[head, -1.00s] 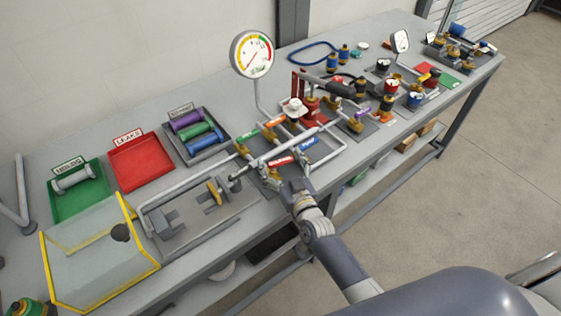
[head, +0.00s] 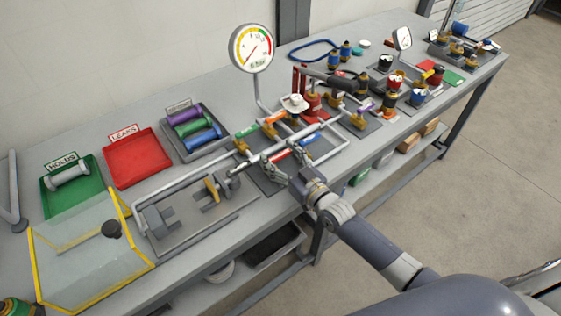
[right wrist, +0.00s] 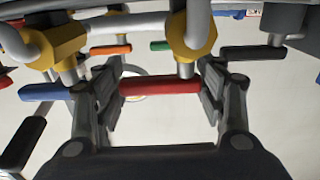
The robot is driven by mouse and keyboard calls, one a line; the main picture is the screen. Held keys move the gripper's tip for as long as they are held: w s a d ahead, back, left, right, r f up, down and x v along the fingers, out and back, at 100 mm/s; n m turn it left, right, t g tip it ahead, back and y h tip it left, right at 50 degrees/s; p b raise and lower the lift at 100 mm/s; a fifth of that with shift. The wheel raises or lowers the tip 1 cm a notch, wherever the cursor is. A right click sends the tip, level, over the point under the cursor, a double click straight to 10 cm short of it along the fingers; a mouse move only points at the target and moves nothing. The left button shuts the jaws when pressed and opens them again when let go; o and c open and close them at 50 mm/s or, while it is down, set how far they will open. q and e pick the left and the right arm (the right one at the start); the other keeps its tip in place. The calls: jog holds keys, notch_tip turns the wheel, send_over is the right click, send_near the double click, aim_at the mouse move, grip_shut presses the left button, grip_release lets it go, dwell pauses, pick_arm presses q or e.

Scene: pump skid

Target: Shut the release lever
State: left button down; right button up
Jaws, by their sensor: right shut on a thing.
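Several valve levers with coloured handles sit on the pipework in the middle of the bench: green (head: 246,131), orange (head: 274,117), red (head: 279,156) and blue (head: 309,139). I cannot read which is the release lever. My right gripper (head: 284,170) reaches in from the front, at the red handle. In the right wrist view, the red handle (right wrist: 160,87) lies crosswise between the fingers of my right gripper (right wrist: 158,96), which are shut on its ends. A brass valve body (right wrist: 190,38) is above it. My left gripper is not in view.
A round pressure gauge (head: 252,48) stands behind the pipework. Left are a clear yellow-edged guard (head: 85,250), a green tray (head: 84,208), a red tray (head: 138,160) and a grey tray (head: 214,150). More valves and fittings crowd the bench to the right.

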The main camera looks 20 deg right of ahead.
jog(key=shift+r, duration=0.15)
jog(key=o, duration=1.1)
jog(key=shift+s+d+f, duration=0.1)
jog(key=shift+s+f, duration=0.1)
jog(key=shift+s, duration=0.05)
jog(key=v, duration=1.1)
jog(key=shift+s+d+r, duration=0.15)
jog(key=shift+s, duration=0.05)
